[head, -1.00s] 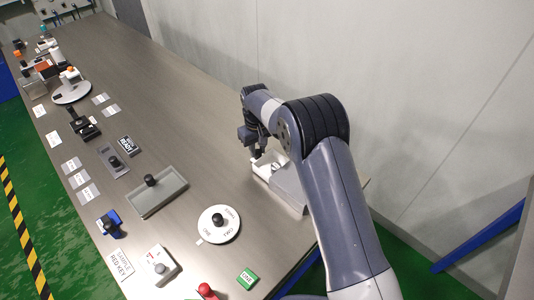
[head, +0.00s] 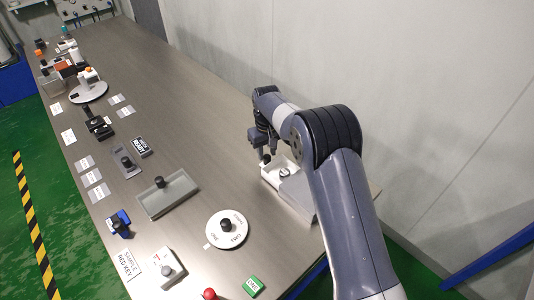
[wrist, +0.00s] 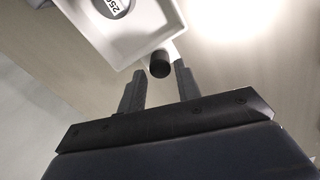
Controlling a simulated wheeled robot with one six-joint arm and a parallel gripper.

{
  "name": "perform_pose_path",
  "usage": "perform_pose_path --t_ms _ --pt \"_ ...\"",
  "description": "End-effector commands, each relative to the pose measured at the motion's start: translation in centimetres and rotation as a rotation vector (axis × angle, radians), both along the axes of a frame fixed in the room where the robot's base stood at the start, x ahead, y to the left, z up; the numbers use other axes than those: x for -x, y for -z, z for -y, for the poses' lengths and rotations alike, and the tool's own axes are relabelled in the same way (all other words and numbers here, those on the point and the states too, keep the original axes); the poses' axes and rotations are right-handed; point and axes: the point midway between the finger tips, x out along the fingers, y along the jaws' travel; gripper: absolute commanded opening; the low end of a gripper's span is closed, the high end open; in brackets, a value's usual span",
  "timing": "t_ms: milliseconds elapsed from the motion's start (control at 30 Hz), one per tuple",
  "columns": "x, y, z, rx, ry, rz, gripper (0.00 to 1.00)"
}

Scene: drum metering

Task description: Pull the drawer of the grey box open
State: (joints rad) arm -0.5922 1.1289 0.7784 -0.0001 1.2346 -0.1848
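The grey box (head: 300,192) stands near the right edge of the bench, partly behind my arm. Its white drawer (head: 272,176) sticks out open on the side toward my gripper. In the wrist view the white drawer (wrist: 139,45) shows a disc marked 250 (wrist: 112,6) inside, and a black knob (wrist: 160,64) on its front. My gripper (wrist: 160,72) is open, its two fingers on either side of the knob at tip height, with a visible gap on each side. In the head view my gripper (head: 262,155) is at the drawer's front end, its fingers hard to make out.
The wall (head: 420,120) rises behind the bench. The bench left of the drawer is clear.

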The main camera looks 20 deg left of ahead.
Motion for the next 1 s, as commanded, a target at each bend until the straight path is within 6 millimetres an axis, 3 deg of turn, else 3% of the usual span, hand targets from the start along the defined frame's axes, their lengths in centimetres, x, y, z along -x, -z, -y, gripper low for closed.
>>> perform_pose_path --t_ms 300,500,1000 --pt "-0.1 -6.3 -0.1 -0.003 0.000 0.005 0.32" --pt "-0.1 -8.9 0.0 -0.002 0.001 0.004 0.32" --pt "0.0 -9.3 0.0 0.000 0.001 0.000 0.32"
